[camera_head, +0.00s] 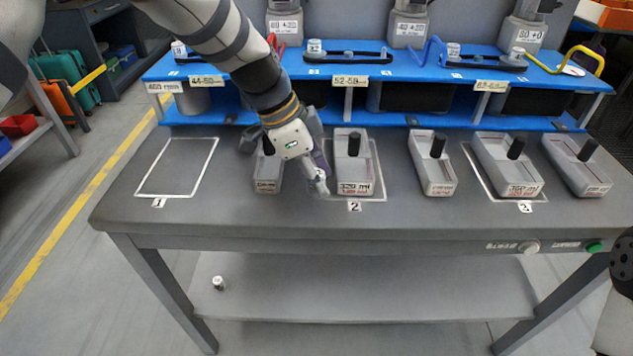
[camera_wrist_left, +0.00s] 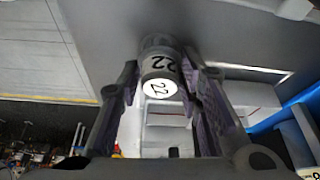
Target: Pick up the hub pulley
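A small grey-white cylinder marked "22" (camera_wrist_left: 160,68), perhaps the hub pulley, sits between the fingertips of my left gripper (camera_wrist_left: 160,80) in the left wrist view. The fingers flank it closely; whether both press on it is unclear. In the head view my left gripper (camera_head: 316,178) reaches down to the table between two grey trays, left of the tray on mat 2. The cylinder is hard to make out there.
Several grey trays with black pegs stand on the table (camera_head: 250,215); one (camera_head: 268,185) is close beside the gripper. Mat 1 (camera_head: 178,168) is empty. A blue shelf (camera_head: 410,72) with labelled small cylinders runs behind. Another small cylinder (camera_head: 218,283) stands on the lower shelf.

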